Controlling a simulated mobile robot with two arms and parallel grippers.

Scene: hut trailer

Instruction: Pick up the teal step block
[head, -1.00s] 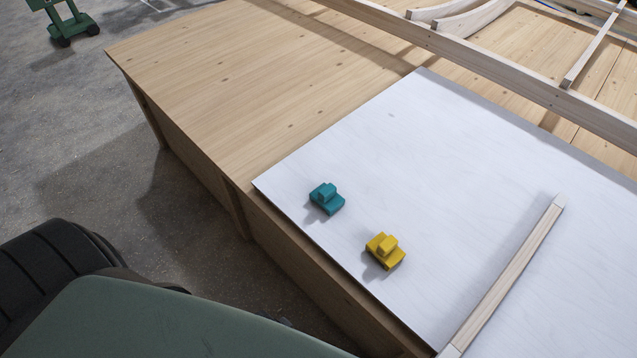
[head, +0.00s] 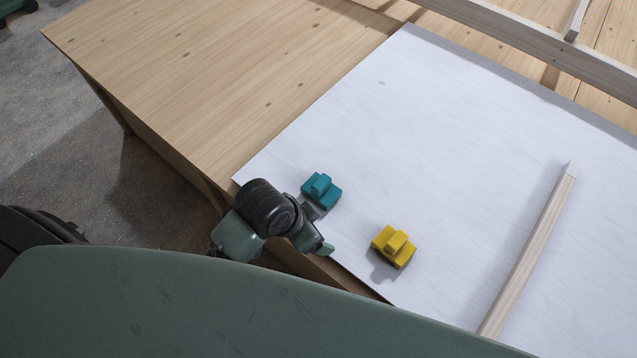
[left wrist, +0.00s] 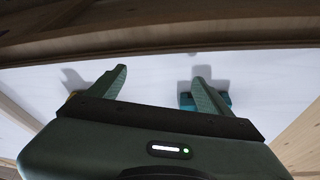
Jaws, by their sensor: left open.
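The teal step block (head: 321,190) sits on the white board near its left edge in the head view. My left gripper (head: 318,236) is at the board's edge, just below the block in the picture and partly hidden by its own wrist. In the left wrist view the left gripper (left wrist: 160,84) is open, with nothing between its fingers. The teal block (left wrist: 223,98) shows there behind the right-hand finger, which hides part of it. My right gripper is not in view.
A yellow step block (head: 394,246) stands to the right of the teal one. A pale wooden bar (head: 530,250) lies further right on the white board (head: 450,130). Bare wooden tabletop (head: 220,80) is clear at the upper left.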

